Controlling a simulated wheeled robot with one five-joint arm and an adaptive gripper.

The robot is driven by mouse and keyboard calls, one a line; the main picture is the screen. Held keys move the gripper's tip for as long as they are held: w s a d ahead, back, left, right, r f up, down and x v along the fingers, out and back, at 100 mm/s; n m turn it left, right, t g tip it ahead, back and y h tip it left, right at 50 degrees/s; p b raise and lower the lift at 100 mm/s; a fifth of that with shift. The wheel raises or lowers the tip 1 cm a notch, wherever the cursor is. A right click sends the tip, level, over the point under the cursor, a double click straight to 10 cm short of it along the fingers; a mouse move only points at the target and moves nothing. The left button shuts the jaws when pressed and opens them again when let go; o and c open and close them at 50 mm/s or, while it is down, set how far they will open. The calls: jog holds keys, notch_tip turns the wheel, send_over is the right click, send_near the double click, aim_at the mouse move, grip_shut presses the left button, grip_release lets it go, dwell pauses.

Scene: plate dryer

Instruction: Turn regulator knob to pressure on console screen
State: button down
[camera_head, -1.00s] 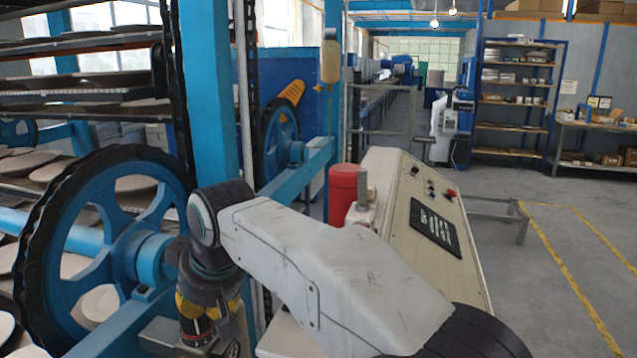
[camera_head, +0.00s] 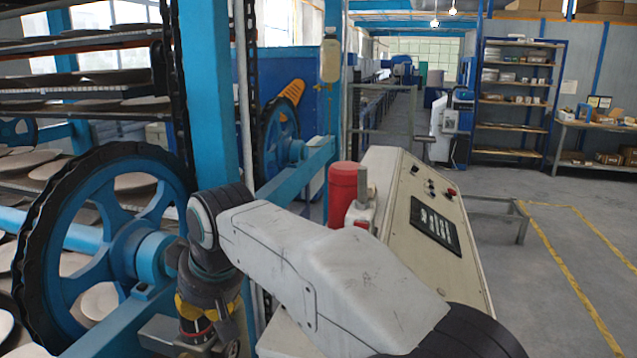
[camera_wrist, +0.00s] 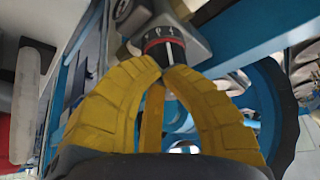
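The regulator knob (camera_wrist: 163,47) is dark with light marks and a red ring. It sits on a grey regulator body (camera_wrist: 172,18) at the top of the wrist view. My gripper (camera_wrist: 165,68) has yellow curved fingers that close in from both sides, with their tips at the knob's near end. The knob's narrow end shows between the tips, so the fingers appear shut on it. In the head view my gripper (camera_head: 192,312) is low at left, and the knob there is mostly hidden. The console screen (camera_head: 434,228) is a dark panel with light text, too small to read.
The sloped beige console (camera_head: 395,205) has small knobs (camera_head: 430,187) and a red button (camera_head: 451,192). A red cylinder (camera_head: 342,188) stands beside it. A large blue wheel (camera_head: 100,245) and a blue post (camera_head: 207,95) are close to my gripper. Open floor (camera_head: 560,260) lies at right.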

jog(key=shift+w+a+p, duration=0.25)
jog(key=shift+a+p, duration=0.1)
jog(key=shift+p, duration=0.05)
dwell(0.6)
jog(key=shift+s+a+f+p, duration=0.1)
jog(key=shift+s+a+p, duration=0.15)
jog(key=shift+p, duration=1)
dwell(0.8)
jog(key=shift+s+d+f, duration=0.1)
jog(key=shift+s+d, duration=0.05)
jog(key=shift+s, duration=0.05)
jog(key=shift+s+d, duration=0.1)
notch_tip(320, 180, up, 6)
jog(key=p, duration=0.5)
jog(key=shift+r, duration=0.25)
